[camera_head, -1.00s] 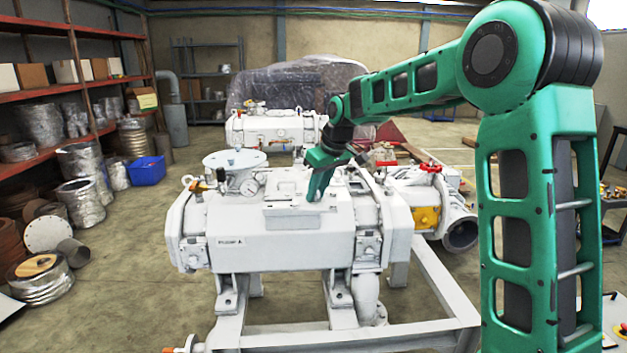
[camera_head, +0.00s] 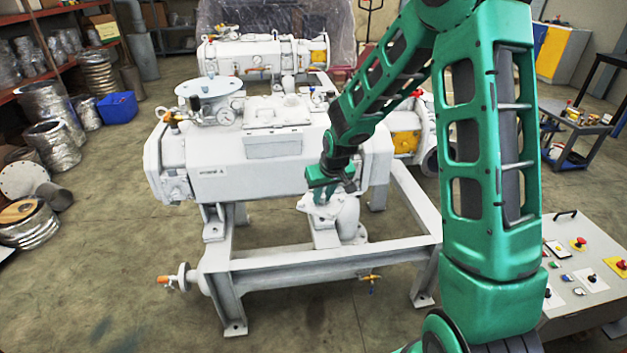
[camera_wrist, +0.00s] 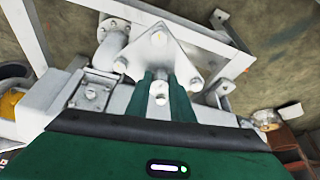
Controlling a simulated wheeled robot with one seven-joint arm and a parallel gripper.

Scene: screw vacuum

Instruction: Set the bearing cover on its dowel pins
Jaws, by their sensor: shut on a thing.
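The bearing cover (camera_wrist: 184,57) is a light grey, roughly diamond-shaped plate with bolt heads near its corners. In the head view the cover (camera_head: 320,208) shows below my gripper (camera_head: 327,188), in front of the right end of the white pump (camera_head: 225,160). In the wrist view my gripper (camera_wrist: 162,95) has its two green fingers shut on the cover's raised middle part. The cover looks held in the air, apart from the pump. I cannot make out the dowel pins; the cover and my arm hide part of the pump's end.
The pump stands on a grey steel frame (camera_head: 300,265) with a pipe elbow (camera_head: 349,215) under its right end. A control panel (camera_head: 590,270) stands at lower right. A second pump (camera_head: 262,55) stands behind. The floor at front left is clear.

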